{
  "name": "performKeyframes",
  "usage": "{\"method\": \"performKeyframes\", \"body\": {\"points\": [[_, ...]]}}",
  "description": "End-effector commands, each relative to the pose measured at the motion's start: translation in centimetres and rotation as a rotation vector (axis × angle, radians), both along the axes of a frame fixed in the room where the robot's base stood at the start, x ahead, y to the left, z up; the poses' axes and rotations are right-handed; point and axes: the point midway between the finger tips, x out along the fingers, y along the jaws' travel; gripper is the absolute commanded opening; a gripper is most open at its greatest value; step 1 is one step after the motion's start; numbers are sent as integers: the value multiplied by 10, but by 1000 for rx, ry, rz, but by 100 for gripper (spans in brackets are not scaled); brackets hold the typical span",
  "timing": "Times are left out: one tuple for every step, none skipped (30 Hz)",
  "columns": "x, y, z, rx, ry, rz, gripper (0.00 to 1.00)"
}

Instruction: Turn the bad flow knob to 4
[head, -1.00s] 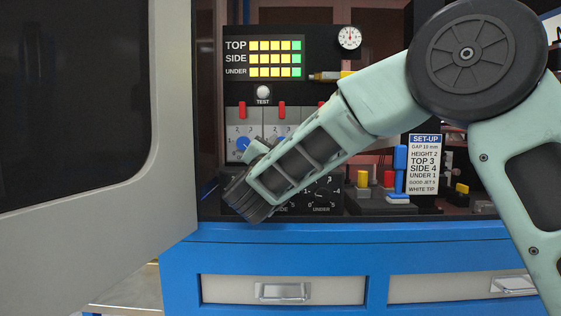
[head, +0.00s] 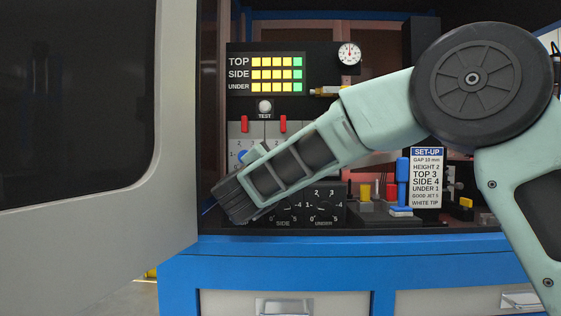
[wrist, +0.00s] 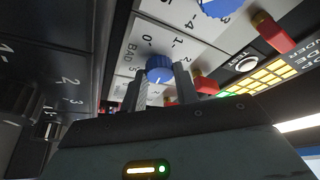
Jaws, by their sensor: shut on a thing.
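The bad flow knob is a blue round knob (wrist: 159,70) beside the word BAD and a numbered scale in the wrist view. My gripper (wrist: 160,84) has one finger on each side of it and is shut on it. The knob's setting is hard to read there.
Black SIDE and UNDER dials (head: 323,202) lie below my arm. Red levers (head: 283,124) and a TEST button (head: 265,106) are above. A set-up card (head: 426,177) stands right, beside a blue-topped stand (head: 402,171). A grey door (head: 176,210) stands open at left.

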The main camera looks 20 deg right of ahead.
Motion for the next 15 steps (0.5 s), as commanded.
{"method": "performKeyframes", "body": {"points": [[0, 0, -1, 0, 2, 0, 7], [0, 0, 0, 0, 2, 0, 7], [0, 0, 0, 0, 2, 0, 33], [0, 0, 0, 0, 2, 0, 41], [0, 0, 0, 0, 1, -1, 49], [0, 0, 0, 0, 1, -1, 52], [0, 0, 0, -1, 1, 0, 52], [0, 0, 0, -2, 1, 0, 52], [0, 0, 0, -1, 1, 0, 52], [0, 0, 0, -1, 1, 0, 52], [0, 0, 0, -1, 1, 0, 52], [0, 0, 0, -1, 1, 0, 52], [0, 0, 0, -1, 1, 0, 52], [-1, 0, 0, -1, 1, 0, 52], [-2, 2, -1, -1, 1, 0, 52]]}}
